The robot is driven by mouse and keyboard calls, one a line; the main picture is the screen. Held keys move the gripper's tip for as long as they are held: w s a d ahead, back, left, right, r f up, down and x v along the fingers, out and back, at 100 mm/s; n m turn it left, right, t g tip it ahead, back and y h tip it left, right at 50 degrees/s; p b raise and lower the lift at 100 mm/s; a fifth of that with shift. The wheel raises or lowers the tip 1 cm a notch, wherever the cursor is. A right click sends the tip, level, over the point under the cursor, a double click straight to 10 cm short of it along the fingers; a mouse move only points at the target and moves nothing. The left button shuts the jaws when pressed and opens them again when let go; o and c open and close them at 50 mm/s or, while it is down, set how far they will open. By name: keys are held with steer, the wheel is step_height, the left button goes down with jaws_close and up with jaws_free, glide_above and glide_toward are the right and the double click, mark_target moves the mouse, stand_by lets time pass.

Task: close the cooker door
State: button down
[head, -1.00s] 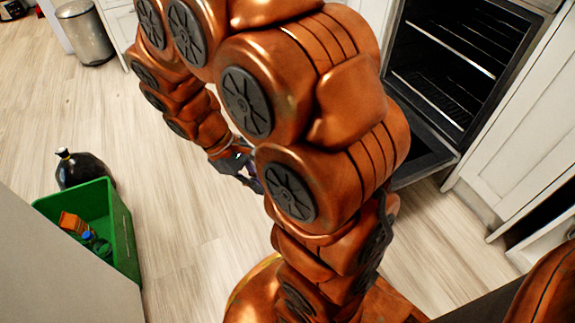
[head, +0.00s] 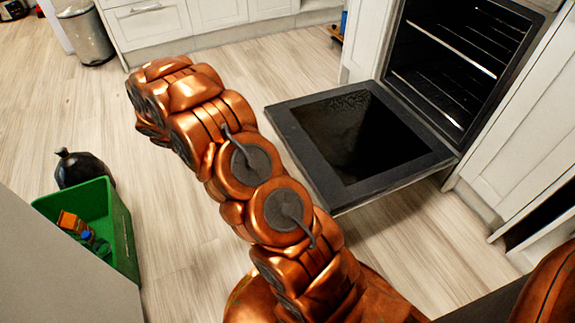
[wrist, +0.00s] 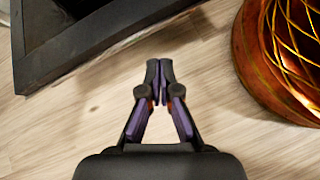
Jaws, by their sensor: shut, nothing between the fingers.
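The cooker door (head: 310,160) is dark with a glass panel. It is hinged down and lies open, roughly level above the floor, in front of the cooker's oven cavity (head: 460,55) with its wire racks. In the wrist view a corner of a dark frame, which looks like the door (wrist: 90,55), shows at the upper left. My gripper (wrist: 159,68) is shut and empty, over the wooden floor to the right of that frame and apart from it in the picture. In the head view my gripper is hidden behind my arm, left of the door.
White cabinets (head: 225,15) line the back, and a white cabinet door (head: 520,140) is right of the cooker. A green crate (head: 120,235) and a black bag (head: 80,168) are at the left. A metal bin (head: 82,35) stands at the back left. The floor between is clear.

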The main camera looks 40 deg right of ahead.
steer(key=w+d+f+n+t+h, duration=0.1)
steer(key=w+d+f+n+h, duration=0.2)
steer(key=f, duration=0.6)
steer(key=w+d+f+n+h, duration=0.1)
steer(key=w+d+f+n, duration=0.1)
steer(key=d+f, duration=0.5)
steer(key=r+b+x, duration=0.1)
steer(key=b+x, duration=0.5)
steer(key=x, duration=0.1)
steer(key=shift+s+d, duration=0.2)
steer(key=shift+d, duration=0.2)
steer(key=shift+r, duration=0.25)
